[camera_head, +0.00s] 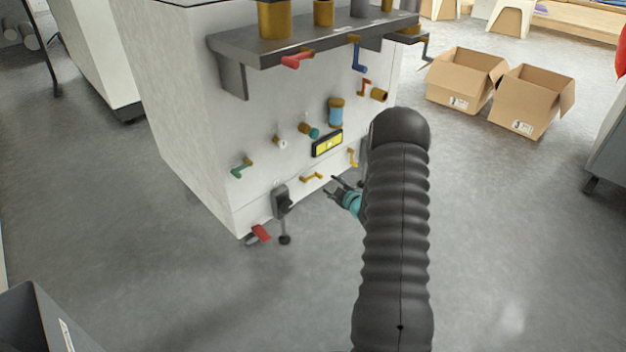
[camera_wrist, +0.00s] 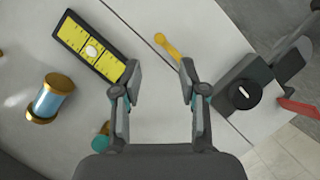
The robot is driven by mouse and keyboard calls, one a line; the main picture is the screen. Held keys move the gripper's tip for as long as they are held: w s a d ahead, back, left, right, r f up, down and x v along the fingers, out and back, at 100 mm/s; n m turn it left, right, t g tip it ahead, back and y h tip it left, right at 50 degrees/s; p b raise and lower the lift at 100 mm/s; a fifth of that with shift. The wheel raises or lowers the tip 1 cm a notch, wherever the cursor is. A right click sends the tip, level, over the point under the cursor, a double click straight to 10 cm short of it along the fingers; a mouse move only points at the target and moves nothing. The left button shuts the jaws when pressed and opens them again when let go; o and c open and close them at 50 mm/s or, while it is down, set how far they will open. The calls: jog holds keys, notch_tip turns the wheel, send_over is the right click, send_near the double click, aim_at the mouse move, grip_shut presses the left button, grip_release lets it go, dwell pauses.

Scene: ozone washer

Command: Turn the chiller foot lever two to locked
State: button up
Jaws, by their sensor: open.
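A red foot lever (camera_head: 261,233) sticks out low at the left front corner of the white machine (camera_head: 190,100), near the floor. It also shows at the right edge of the wrist view (camera_wrist: 299,108), beside a dark bracket with a round knob (camera_wrist: 244,93). The same bracket (camera_head: 282,203) shows in the head view. No label tells which lever is number two. My gripper (camera_head: 337,188) is open and empty in front of the lower panel, right of the bracket. In the wrist view, its fingertips (camera_wrist: 158,76) are apart, with bare panel between them.
A yellow handle (camera_head: 312,177) and a yellow gauge (camera_head: 327,143) sit close to my gripper. A blue cylinder (camera_head: 335,112) and several coloured handles protrude above. My arm hides the machine's lower right.

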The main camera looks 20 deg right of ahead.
aim_at(321, 178)
jog(key=b+x, duration=0.1)
jog(key=x, duration=0.9)
jog(key=shift+f, duration=0.1)
jog(key=shift+c, duration=0.2)
